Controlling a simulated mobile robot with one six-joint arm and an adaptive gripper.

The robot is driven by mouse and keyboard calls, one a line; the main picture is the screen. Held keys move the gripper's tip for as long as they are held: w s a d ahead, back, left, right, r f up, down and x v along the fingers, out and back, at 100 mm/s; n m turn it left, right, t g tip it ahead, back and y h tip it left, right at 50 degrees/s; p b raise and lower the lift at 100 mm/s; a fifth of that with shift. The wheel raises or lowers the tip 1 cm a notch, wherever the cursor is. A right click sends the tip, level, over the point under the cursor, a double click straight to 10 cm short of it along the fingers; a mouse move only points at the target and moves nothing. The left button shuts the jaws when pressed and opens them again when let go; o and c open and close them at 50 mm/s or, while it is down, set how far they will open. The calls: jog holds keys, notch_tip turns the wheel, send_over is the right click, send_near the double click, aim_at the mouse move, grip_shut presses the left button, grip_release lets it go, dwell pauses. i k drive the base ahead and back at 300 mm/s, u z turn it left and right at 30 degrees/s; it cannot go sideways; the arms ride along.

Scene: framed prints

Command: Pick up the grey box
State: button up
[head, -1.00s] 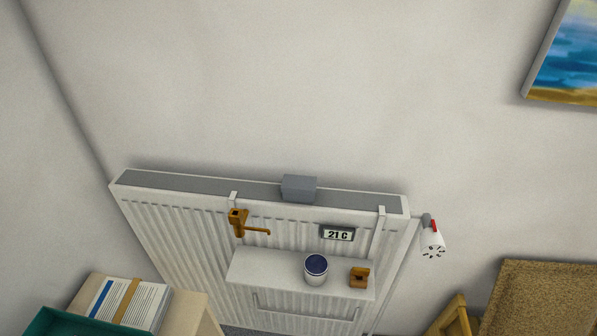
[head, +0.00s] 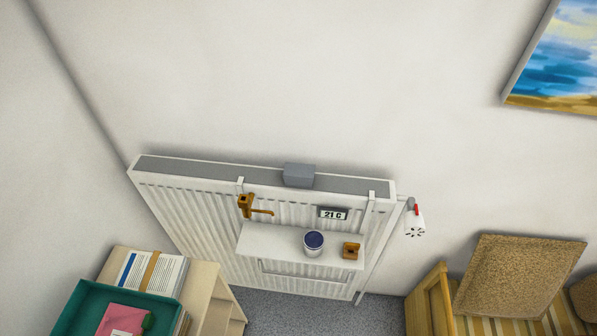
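The grey box (head: 299,175) is a small plain block. It sits on the top of the white radiator (head: 190,200), a little right of the middle, close to the wall. My gripper is not in the head view, so I cannot see whether it is open or shut.
A white shelf (head: 265,243) hangs on the radiator's front with a blue-topped cup (head: 313,243) and a small brown wooden item (head: 351,250). A brown hook (head: 247,206), a "21 C" display (head: 333,213) and a valve (head: 414,222) are close by. Furniture flanks the grey floor (head: 310,315).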

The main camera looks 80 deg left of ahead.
aim_at(297, 174)
jog(key=u, duration=2.8)
